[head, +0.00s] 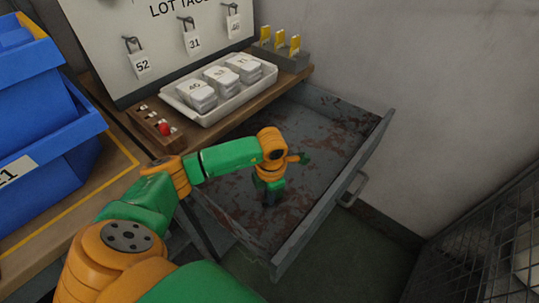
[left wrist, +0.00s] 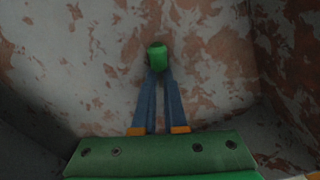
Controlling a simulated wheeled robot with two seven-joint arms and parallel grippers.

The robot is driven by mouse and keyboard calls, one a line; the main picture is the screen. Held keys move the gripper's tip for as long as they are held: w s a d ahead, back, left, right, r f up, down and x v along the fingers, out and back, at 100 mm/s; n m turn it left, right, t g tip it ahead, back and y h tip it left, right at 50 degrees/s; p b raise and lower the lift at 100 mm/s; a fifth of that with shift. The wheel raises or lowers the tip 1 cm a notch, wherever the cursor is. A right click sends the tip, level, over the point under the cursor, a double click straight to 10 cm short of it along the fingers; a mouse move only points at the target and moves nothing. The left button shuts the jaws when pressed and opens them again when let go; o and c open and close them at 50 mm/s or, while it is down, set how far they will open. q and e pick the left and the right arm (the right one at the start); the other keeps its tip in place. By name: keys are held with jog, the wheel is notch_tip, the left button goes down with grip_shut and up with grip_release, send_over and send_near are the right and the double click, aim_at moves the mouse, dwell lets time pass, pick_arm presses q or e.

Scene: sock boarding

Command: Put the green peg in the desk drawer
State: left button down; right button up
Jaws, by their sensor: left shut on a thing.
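The green peg (left wrist: 157,57) is held between the fingertips of my left gripper (left wrist: 158,75), which is shut on it. In the left wrist view the rust-marked drawer bottom lies behind the peg; whether the peg touches it I cannot tell. The desk drawer (head: 335,120) is pulled open, with a grey metal front and handle. In the head view my left gripper (head: 269,197) points down inside the drawer, and the peg is not clearly visible there. My right gripper is in neither view.
A wooden rack (head: 141,120) with a red peg (head: 165,129) stands on the desk. Beside it are a white tray (head: 215,118) of numbered bundles and a grey holder (head: 290,60) with yellow pieces. Blue bins (head: 40,130) stand left. The drawer floor looks otherwise empty.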

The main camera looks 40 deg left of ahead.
pick_arm(q)
jog(key=c, duration=1.4)
grip_release()
jog(key=shift+f, duration=0.15)
jog(key=o, duration=0.4)
jog(key=shift+r, duration=0.3)
jog(key=r, duration=0.8)
jog(key=r+p, duration=0.1)
jog(key=r, duration=0.2)
jog(key=shift+s+d+r, duration=0.2)
jog(key=shift+d+r, duration=0.05)
jog(key=shift+r, duration=0.15)
